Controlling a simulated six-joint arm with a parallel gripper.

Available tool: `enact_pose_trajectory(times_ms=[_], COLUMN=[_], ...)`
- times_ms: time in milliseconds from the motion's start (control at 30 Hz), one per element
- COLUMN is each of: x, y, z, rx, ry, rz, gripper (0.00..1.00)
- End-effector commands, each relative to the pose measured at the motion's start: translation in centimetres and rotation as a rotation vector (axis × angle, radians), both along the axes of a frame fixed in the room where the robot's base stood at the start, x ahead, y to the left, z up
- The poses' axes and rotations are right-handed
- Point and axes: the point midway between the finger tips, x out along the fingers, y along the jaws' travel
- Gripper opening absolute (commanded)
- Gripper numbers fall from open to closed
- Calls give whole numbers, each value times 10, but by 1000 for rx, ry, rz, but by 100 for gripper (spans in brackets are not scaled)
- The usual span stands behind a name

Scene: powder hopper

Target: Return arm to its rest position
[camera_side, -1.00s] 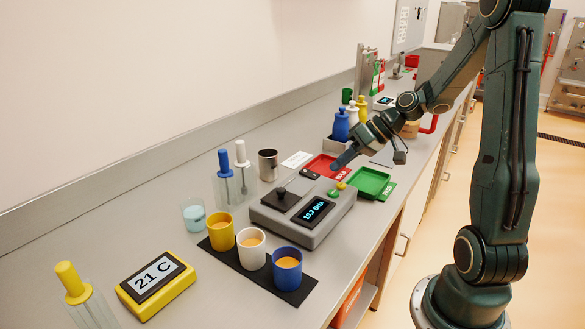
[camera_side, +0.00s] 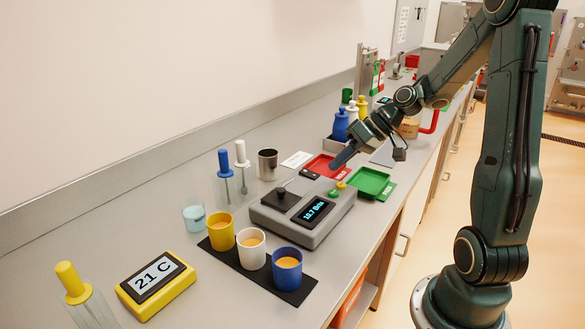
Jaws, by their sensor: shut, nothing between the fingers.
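My gripper (camera_side: 336,166) is shut and empty. It hangs above the bench at the near edge of the red tray (camera_side: 318,166), just behind the grey instrument (camera_side: 300,212) with the lit display. The red tray is partly hidden behind it. The green tray (camera_side: 369,183) lies to its right. I cannot tell how high the fingertips are above the tray.
Yellow (camera_side: 221,230), white (camera_side: 251,248) and blue (camera_side: 288,267) cups with orange contents stand on a black mat. Blue and yellow bottles (camera_side: 341,127) stand behind my gripper. A yellow 21 C display (camera_side: 155,284) lies at front left.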

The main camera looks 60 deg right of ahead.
Motion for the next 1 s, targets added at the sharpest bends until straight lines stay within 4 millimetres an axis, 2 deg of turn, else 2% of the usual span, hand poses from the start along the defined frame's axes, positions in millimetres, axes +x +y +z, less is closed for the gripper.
enact_pose_trajectory(times_ms=[267,467,700,1000], x=[-10,-28,-57,-101], y=[43,76,107,132], z=[18,35,54,75], rx=[-125,-237,-354,-461], ry=[76,127,155,144], rz=[68,98,104,76], gripper=[0,0,0,0])
